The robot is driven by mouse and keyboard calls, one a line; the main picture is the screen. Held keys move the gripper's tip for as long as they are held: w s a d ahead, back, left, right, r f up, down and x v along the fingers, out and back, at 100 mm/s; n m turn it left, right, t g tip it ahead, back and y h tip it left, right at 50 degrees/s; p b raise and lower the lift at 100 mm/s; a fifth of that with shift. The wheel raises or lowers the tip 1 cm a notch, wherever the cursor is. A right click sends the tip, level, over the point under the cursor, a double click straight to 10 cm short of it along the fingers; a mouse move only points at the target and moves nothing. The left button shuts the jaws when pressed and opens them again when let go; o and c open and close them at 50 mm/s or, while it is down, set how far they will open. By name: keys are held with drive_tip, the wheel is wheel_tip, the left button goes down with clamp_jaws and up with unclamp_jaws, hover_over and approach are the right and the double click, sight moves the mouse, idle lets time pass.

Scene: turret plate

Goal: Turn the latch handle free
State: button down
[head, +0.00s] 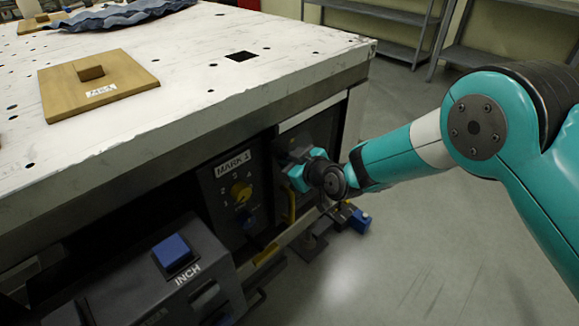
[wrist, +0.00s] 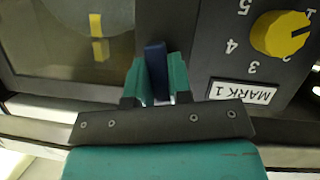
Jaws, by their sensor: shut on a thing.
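My gripper (head: 297,165) is at the front of the bench, just right of the dark MARK 1 panel (head: 213,189). In the wrist view, which is upside down, its two teal fingers (wrist: 157,78) are closed on a dark blue latch handle (wrist: 155,60). The handle stands between the fingers, beside the panel edge. In the head view my gripper and wrist hide the handle. The panel carries a yellow dial (head: 240,192) with numbers around it, also seen in the wrist view (wrist: 280,35).
A grey box marked INCH with a blue button (head: 173,252) stands at the lower left. A wooden board (head: 125,88) lies on the white bench top (head: 200,50). A window with a yellow strip (wrist: 97,40) is beside the handle.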

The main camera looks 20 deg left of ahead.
drive_tip(key=shift+m+g+y+b, duration=0.3)
drive_tip(key=shift+m+g+b, duration=0.25)
drive_tip(key=shift+m, duration=0.35)
drive_tip(key=c, duration=1)
unclamp_jaws()
drive_tip(key=shift+c, duration=0.2)
drive_tip(key=v, duration=1.7)
drive_tip(key=shift+d+r, duration=0.2)
drive_tip(key=shift+w, duration=0.1)
